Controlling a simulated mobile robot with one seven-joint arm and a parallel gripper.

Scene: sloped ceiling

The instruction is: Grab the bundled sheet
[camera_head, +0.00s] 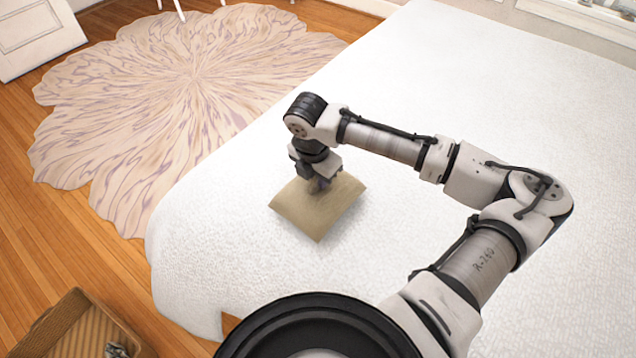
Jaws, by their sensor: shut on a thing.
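A tan, cushion-shaped cloth thing (304,213) is at the left part of the white bed, with a soft shadow by its lower right edge. It is the only cloth bundle on the bed, and it looks more like a small pillow than a loose sheet. My gripper (319,186) points down at its upper edge and is shut on it. The fingertips are small and partly hidden against the cloth. I cannot tell whether the cloth thing rests on the bed or hangs just above it.
The white bed (420,235) is otherwise clear. A petal-edged rug (190,75) lies on the wooden floor to the left. A brown basket (75,312) with a greyish thing in it stands at the lower left. A white panel (36,30) is at the upper left.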

